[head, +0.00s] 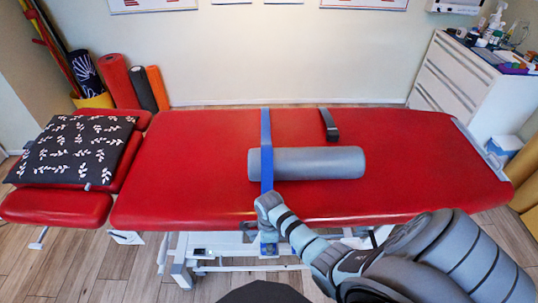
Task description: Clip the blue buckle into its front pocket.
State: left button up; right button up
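A blue strap (266,130) runs across the red treatment table and over a grey bolster (325,163) towards the front edge. My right gripper (267,222) is at the table's front edge, over the strap's near end. Its fingers point down and hide that part of the strap. A small blue piece (268,248) shows just below the gripper, against the table's white frame. I cannot tell whether it is the buckle or its pocket. Whether the fingers are closed on anything is not clear. My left gripper is not in view.
A dark strap (328,125) lies behind the bolster. A black leaf-patterned pillow (78,150) lies on the left end of the red table (190,165). A white cabinet (463,92) stands at the right. The table top left of the blue strap is clear.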

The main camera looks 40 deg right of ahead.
jog(key=o, duration=1.3)
jog(key=shift+c, duration=0.2)
jog(key=shift+r, duration=0.1)
jog(key=shift+w+r, duration=0.1)
jog(key=shift+r, duration=0.2)
notch_tip(320, 180, up, 11)
jog(key=shift+r, duration=0.15)
jog(key=shift+s+a, duration=0.1)
jog(key=shift+s, duration=0.15)
